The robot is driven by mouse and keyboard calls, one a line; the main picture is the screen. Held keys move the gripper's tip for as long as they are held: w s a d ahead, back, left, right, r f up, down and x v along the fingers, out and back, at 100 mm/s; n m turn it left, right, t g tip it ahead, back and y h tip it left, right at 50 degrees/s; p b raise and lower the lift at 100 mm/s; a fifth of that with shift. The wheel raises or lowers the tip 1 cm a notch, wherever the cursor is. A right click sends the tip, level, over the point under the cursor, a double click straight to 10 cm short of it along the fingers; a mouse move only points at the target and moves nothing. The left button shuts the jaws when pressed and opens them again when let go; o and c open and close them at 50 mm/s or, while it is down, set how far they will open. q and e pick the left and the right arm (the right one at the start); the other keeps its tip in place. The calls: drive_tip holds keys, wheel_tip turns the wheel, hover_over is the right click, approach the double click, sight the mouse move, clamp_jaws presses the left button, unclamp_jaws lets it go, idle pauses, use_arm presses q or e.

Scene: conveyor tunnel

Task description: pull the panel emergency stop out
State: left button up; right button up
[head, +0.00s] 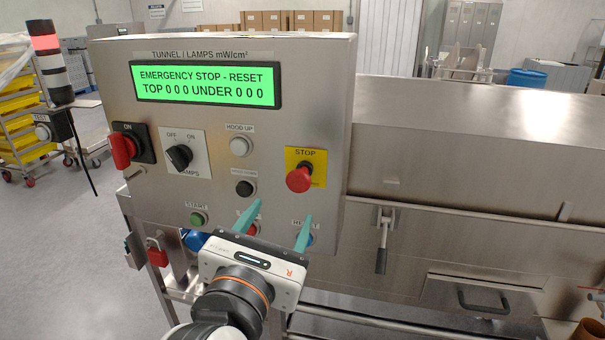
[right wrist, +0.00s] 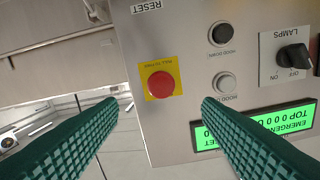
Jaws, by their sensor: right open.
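The panel emergency stop (head: 299,179) is a red mushroom knob on a yellow STOP plate, at the right side of the steel control panel (head: 120,80). In the right wrist view the red knob (right wrist: 160,83) appears upside down with its panel, between the lines of the two fingers. My right gripper (head: 281,218) is open and empty, with green fingers, below the knob in the head view and apart from it. The panel's green display (head: 205,85) reads "EMERGENCY STOP - RESET". My left gripper is not in view.
A green start button (head: 198,218) sits lower left. The steel tunnel housing (head: 460,140) extends right.

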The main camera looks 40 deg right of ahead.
sight(297, 184)
drive_tip(key=p+x, duration=0.4)
drive_tip(key=x, duration=0.7)
drive_tip(key=shift+w+d, duration=0.2)
drive_tip(key=shift+w, duration=0.15)
drive_tip(key=shift+w+d+f, duration=0.2)
drive_tip(key=shift+w+d, duration=0.1)
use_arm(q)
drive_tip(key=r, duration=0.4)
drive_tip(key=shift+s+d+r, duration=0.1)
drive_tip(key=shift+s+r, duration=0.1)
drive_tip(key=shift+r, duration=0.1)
